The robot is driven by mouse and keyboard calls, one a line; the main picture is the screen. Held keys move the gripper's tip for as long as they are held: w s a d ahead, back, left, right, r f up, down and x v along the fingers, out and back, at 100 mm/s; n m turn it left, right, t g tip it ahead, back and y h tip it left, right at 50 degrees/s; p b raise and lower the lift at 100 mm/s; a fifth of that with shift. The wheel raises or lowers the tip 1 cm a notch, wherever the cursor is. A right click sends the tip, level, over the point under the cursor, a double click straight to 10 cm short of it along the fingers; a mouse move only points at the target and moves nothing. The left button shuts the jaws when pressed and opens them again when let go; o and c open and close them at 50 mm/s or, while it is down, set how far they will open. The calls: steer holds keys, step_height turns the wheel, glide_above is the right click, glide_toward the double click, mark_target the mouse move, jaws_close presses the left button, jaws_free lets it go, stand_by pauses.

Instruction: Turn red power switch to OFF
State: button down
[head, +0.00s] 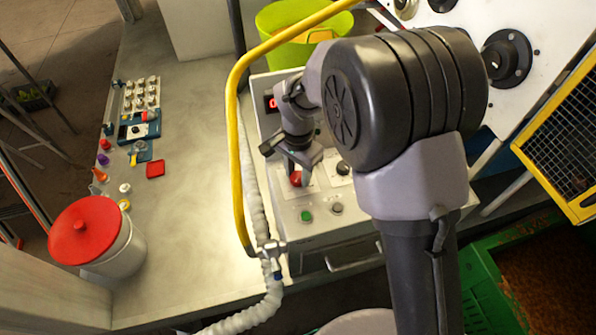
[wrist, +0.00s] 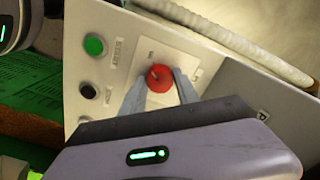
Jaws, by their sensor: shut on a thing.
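The red power switch (wrist: 159,78) is a round red knob on a pale plate of the control panel. It also shows in the head view (head: 296,178), just below my gripper (head: 299,160). In the wrist view my gripper (wrist: 160,88) has one finger on each side of the red knob, and the fingers are closed on it. Small lettering on the plate is too blurred to read, so I cannot tell the switch position.
A green button (wrist: 94,44) and a black button (wrist: 88,91) sit beside the switch on the panel. A yellow rail (head: 238,150) and a pale ribbed hose (head: 255,205) run along the panel's left side. A red-lidded bucket (head: 118,248) stands at the lower left.

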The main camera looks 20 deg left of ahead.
steer(key=n, duration=0.4)
steer(key=shift+r+n, duration=0.1)
steer(key=shift+n, duration=0.2)
steer(key=n+p, duration=0.1)
steer(key=n, duration=0.2)
steer(key=shift+n, duration=0.3)
steer(key=n+p, duration=0.1)
steer(key=n, duration=0.3)
steer(key=shift+n+p, duration=0.35)
steer(key=shift+n, duration=1.25)
steer(key=c, duration=0.9)
jaws_free()
